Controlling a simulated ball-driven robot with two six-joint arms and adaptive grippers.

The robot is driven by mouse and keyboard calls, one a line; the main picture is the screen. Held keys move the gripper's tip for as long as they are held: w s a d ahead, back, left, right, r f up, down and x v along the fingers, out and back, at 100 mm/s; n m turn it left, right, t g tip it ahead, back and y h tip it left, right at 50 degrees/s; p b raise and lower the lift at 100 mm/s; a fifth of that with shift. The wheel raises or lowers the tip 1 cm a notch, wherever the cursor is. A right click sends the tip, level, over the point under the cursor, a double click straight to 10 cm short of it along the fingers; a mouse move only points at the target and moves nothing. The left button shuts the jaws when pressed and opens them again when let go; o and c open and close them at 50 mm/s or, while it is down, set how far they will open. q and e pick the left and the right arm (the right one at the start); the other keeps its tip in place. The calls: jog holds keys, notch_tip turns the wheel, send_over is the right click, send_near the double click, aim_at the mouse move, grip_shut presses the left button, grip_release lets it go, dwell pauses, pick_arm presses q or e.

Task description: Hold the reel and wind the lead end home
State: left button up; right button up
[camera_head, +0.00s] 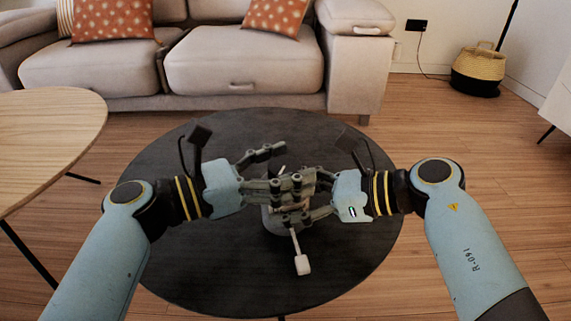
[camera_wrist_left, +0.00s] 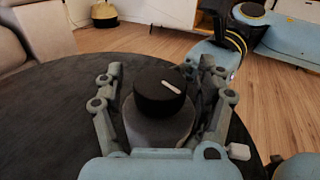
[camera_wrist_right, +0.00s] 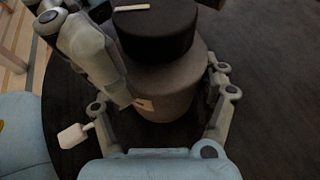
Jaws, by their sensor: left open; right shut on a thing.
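The reel is a grey drum (camera_wrist_left: 155,125) with a black knob (camera_wrist_left: 163,93) on top that bears a white mark. It stands upright on the round dark table; in the head view my fingers hide most of it. My right gripper (camera_wrist_right: 180,85) is shut on the grey drum, fingers on both sides. My left gripper (camera_head: 284,168) is open, its fingers spread either side of the knob with gaps showing in the left wrist view. The white lead end (camera_head: 302,265) lies out towards the table's front; it also shows in the right wrist view (camera_wrist_right: 73,135).
The round dark table (camera_head: 190,270) is otherwise bare. A wooden table (camera_head: 50,125) stands at the left and a beige sofa (camera_head: 245,62) behind. A basket (camera_head: 478,72) stands on the floor at the back right.

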pick_arm(q)
jog(key=c, duration=1.2)
jog(key=shift+m+g+h, duration=0.6)
jog(key=shift+m+g, duration=0.2)
jog(key=shift+g, duration=0.5)
jog(key=m+g, duration=0.2)
jog(key=g, duration=0.1)
jog(key=m+g, duration=0.2)
jog(key=g, duration=0.1)
jog(key=shift+w+h, duration=0.1)
jog(key=shift+h, duration=0.2)
jog(key=m+g, duration=0.2)
jog(key=g, duration=0.1)
jog(key=m+g+y, duration=0.1)
jog(key=m+g, duration=0.1)
jog(key=g, duration=0.2)
jog(key=shift+a+f+m+y, duration=0.1)
jog(key=shift+m+y, duration=0.2)
jog(key=shift+m, duration=0.1)
jog(key=shift+g, duration=0.3)
